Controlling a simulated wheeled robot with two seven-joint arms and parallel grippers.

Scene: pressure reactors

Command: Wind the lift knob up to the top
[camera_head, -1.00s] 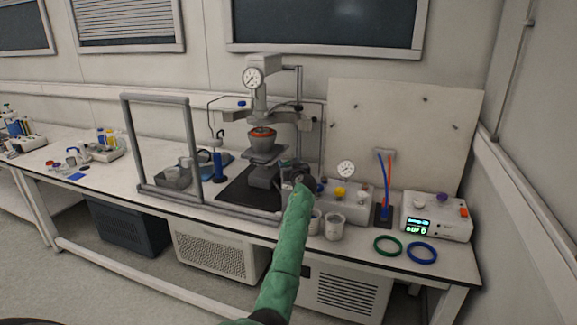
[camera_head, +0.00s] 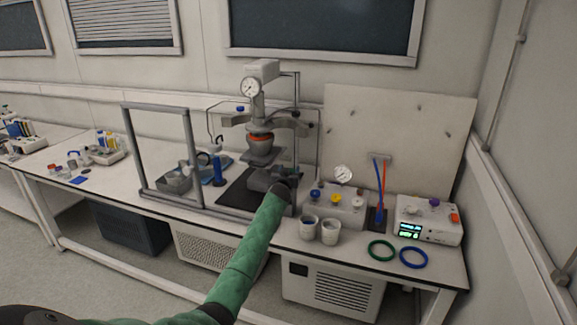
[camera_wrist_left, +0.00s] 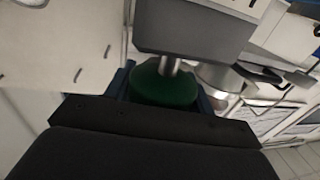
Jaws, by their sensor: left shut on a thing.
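The lift knob is a round green knob (camera_wrist_left: 165,86) on a short metal shaft under a grey block (camera_wrist_left: 193,28) in the left wrist view. My left gripper (camera_wrist_left: 163,92) is shut on it, with blue fingers on both sides. In the head view my left gripper (camera_head: 288,183) is at the right side of the stand's base, and the knob is hidden there. The grey vessel with an orange ring (camera_head: 260,138) sits above the lift platform (camera_head: 262,157), close beneath the reactor head (camera_head: 263,118). My right gripper is not in view.
Two beakers (camera_head: 330,232) stand at the bench front, just right of my left arm. A valve box (camera_head: 338,205), a control unit (camera_head: 430,220) and green and blue rings (camera_head: 414,258) are further right. A grey frame (camera_head: 190,160) stands left of the stand.

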